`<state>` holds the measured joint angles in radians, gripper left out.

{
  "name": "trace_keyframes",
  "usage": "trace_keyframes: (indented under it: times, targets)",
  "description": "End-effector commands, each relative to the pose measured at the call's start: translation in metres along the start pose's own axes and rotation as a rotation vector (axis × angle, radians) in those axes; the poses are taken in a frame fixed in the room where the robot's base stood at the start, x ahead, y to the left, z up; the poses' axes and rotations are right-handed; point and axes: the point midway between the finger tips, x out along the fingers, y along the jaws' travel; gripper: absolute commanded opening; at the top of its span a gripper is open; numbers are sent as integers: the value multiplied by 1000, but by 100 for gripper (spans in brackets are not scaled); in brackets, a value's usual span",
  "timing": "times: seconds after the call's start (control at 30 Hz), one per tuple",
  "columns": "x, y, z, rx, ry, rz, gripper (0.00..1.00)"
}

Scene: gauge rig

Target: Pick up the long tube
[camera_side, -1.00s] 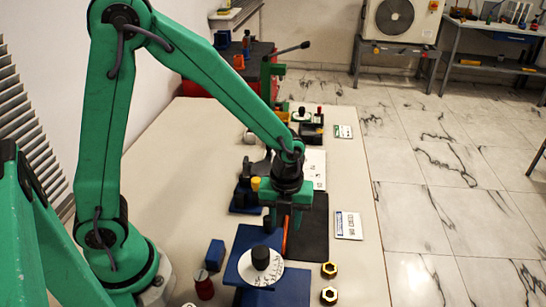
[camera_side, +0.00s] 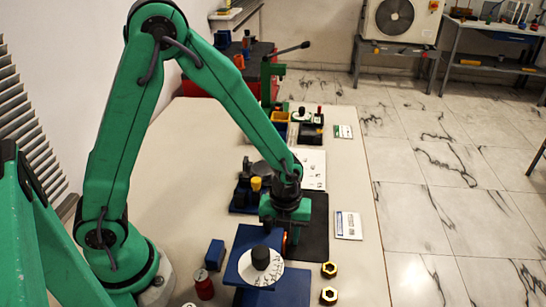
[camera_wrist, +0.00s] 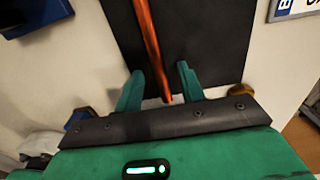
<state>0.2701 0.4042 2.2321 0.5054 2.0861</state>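The long tube is orange and lies on the black mat. It shows in the wrist view (camera_wrist: 151,45), running from the top edge down to the gap between my fingers, and only a small piece shows in the side view (camera_side: 284,244). My gripper (camera_wrist: 160,84) is open, with one green finger on each side of the tube's near end and gaps visible between. In the side view my gripper (camera_side: 285,228) is low over the mat and hides most of the tube. I cannot tell how far the fingertips are from the mat.
A white dial with a black knob (camera_side: 261,258) sits on a blue block just in front of the gripper. Brass nuts (camera_side: 329,270) lie to the right. A blue fixture with a yellow knob (camera_side: 256,184) stands behind left. A label card (camera_side: 347,225) lies right of the mat (camera_side: 318,228).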

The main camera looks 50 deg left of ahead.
Motion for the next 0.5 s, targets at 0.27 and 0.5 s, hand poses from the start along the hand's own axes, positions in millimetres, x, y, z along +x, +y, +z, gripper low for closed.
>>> trace_keyframes:
  times: [0.27, 0.5]
  targets:
    - [0, 0, 0, 0, 0, 0, 19]
    - [0, 0, 0, 0, 0, 0, 0]
